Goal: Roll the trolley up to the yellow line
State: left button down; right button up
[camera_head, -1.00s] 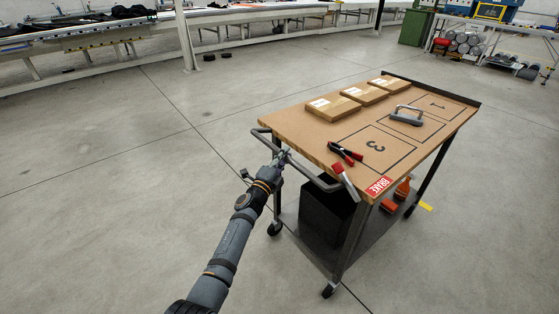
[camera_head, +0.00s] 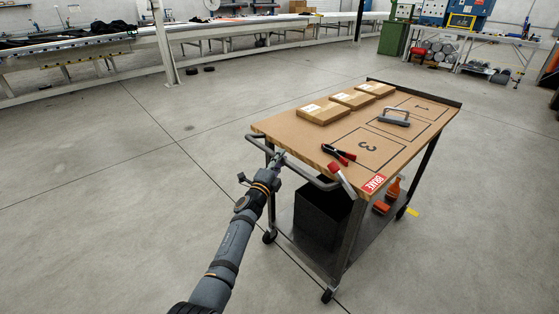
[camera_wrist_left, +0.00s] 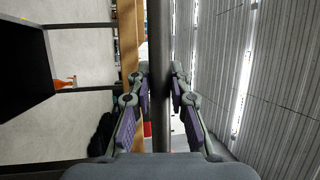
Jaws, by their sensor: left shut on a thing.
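The trolley (camera_head: 290,127) has a brown top, dark legs, a lower shelf and casters. It stands right of centre in the head view. Its grey push handle (camera_head: 322,184) sticks out at the near left end. My left gripper (camera_head: 279,158) is shut on this handle. In the left wrist view the handle bar (camera_wrist_left: 158,50) runs between the two fingers (camera_wrist_left: 158,95). A small piece of yellow marking (camera_head: 412,212) shows on the floor just beyond the lower shelf; the trolley may hide more of it. A red BRAKE label (camera_head: 374,183) and a red-ended lever (camera_head: 334,169) are at the near corner. My right gripper is not in view.
Cardboard boxes (camera_head: 323,111), red-handled pliers (camera_head: 338,153) and a grey handle-shaped piece (camera_head: 394,116) lie on top. A black box (camera_head: 322,218) and an orange bottle (camera_head: 394,188) are on the lower shelf. A long workbench (camera_head: 90,52) and green cabinet (camera_head: 394,38) stand behind.

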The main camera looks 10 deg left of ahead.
pick_arm(q)
jog(key=c, duration=1.2)
grip_release()
jog(key=shift+s+f, duration=0.1)
jog(key=shift+s, duration=0.05)
jog(key=v, duration=1.1)
jog(key=shift+s, duration=0.35)
jog(key=shift+a, duration=0.15)
